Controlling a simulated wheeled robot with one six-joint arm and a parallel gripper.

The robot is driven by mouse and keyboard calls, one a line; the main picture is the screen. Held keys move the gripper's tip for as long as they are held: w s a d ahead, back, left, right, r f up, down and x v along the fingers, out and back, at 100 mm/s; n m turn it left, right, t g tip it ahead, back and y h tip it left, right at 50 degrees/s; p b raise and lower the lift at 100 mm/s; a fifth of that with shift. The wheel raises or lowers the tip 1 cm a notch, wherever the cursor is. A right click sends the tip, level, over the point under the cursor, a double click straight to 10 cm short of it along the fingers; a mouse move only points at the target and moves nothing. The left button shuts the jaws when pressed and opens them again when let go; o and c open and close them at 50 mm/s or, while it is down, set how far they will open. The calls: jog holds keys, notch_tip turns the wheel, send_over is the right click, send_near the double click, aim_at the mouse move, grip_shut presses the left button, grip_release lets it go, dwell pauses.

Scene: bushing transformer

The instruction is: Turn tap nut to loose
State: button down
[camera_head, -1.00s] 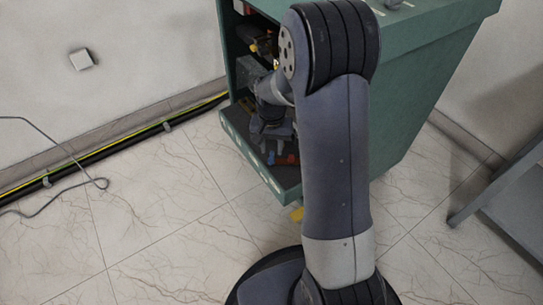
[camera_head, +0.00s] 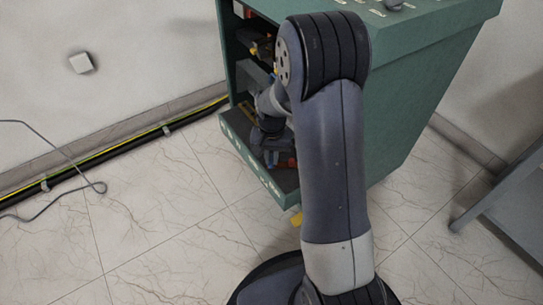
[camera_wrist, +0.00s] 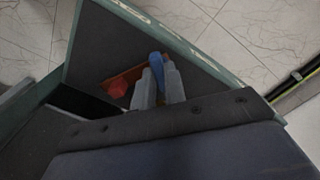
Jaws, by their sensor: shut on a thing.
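A blue elongated piece (camera_wrist: 156,60) stands between the two grey fingertips of my gripper (camera_wrist: 158,69) in the wrist view. My gripper is shut on it, just above the dark bottom shelf of a green cabinet. A red knob-like piece (camera_wrist: 118,88) and an orange-red bar (camera_wrist: 128,76) lie just left of the fingers. I cannot tell which of these pieces is the tap nut. In the head view my gripper (camera_head: 269,150) reaches into the cabinet's lower opening, and my arm hides much of it.
The green cabinet (camera_head: 420,75) has a raised front edge along its bottom shelf (camera_wrist: 185,45). More parts (camera_head: 263,48) sit on the upper level inside. Black and yellow cables (camera_head: 130,143) run along the wall at left.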

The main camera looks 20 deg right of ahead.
aim_at(271, 159)
jog(key=shift+n+p, duration=0.45)
jog(key=shift+n, duration=0.35)
jog(key=c, duration=1.5)
grip_release()
jog(key=shift+o, duration=0.2)
notch_tip(271, 159, up, 11)
jog(key=p, duration=0.3)
jog(key=shift+p, duration=0.35)
jog(key=shift+f, duration=0.15)
